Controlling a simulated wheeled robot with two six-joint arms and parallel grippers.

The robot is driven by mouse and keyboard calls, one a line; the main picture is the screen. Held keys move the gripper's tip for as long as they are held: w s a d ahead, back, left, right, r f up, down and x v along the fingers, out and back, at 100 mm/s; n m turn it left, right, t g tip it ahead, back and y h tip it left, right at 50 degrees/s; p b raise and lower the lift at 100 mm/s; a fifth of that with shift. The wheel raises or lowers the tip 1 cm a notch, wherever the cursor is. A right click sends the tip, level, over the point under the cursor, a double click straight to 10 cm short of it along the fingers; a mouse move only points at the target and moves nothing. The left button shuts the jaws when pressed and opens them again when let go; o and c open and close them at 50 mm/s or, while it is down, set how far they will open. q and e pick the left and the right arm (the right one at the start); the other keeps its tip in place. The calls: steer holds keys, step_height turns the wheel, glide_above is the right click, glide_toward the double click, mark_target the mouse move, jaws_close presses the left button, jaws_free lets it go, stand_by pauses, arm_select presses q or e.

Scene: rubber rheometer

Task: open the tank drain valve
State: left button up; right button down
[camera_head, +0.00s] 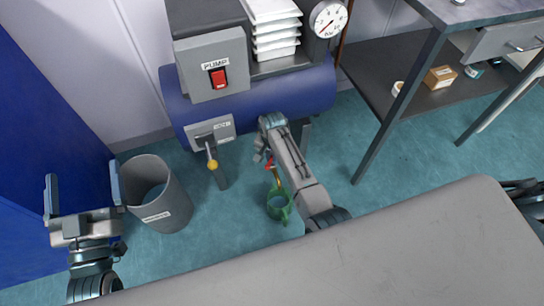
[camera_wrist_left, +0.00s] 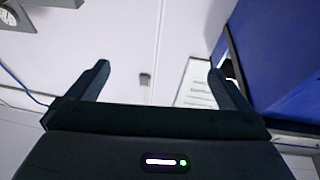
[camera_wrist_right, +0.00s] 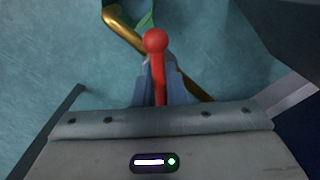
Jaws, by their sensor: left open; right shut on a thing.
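The blue tank (camera_head: 290,95) lies on its side against the wall. Below it is a valve with a red lever (camera_head: 269,163) and a brass pipe (camera_head: 277,182), partly hidden by my right arm. In the right wrist view, my right gripper (camera_wrist_right: 157,72) is shut on the red lever (camera_wrist_right: 156,45), whose round tip sticks out past the fingers; the brass pipe (camera_wrist_right: 122,30) bends beside it. A green vessel (camera_head: 279,206) stands on the floor below the pipe. My left gripper (camera_head: 83,185) is open and empty, far left of the tank.
A grey bin (camera_head: 162,200) stands between my left gripper and the tank. A lever with a yellow knob (camera_head: 213,164) sticks out at the tank's left end. A pump switch box (camera_head: 213,66) and gauge (camera_head: 328,19) are above. A dark shelf table (camera_head: 430,95) stands right.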

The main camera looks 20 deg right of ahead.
steer(key=shift+r+n+p, duration=0.15)
steer(key=shift+n+p, duration=0.45)
steer(key=shift+p, duration=0.35)
arm_select(q)
steer(key=s+d+f+g+p, duration=0.1)
steer(key=s+f+g, duration=0.3)
steer(key=f+g, duration=0.3)
steer(key=s+d+f+g+p, duration=0.1)
steer(key=s+f+g, duration=0.35)
steer(key=f, duration=0.55)
arm_select(e)
steer(key=shift+n, duration=0.7)
steer(key=n+p, duration=0.2)
steer(key=n, duration=0.1)
steer(key=shift+r+p, duration=0.1)
steer(key=shift+p, duration=0.25)
arm_select(q)
steer(key=shift+s+a+r+g+y+p, duration=0.45)
steer(key=shift+s+a+r+g, duration=0.35)
steer(key=shift+g, duration=0.45)
steer(key=shift+s+a+r+g+y+p, duration=0.4)
steer(key=shift+s+a+r+g, duration=0.4)
steer(key=shift+g, duration=0.4)
arm_select(e)
steer(key=shift+f+n, duration=0.2)
steer(key=shift+n, duration=1.3)
arm_select(q)
steer(key=shift+a, duration=0.15)
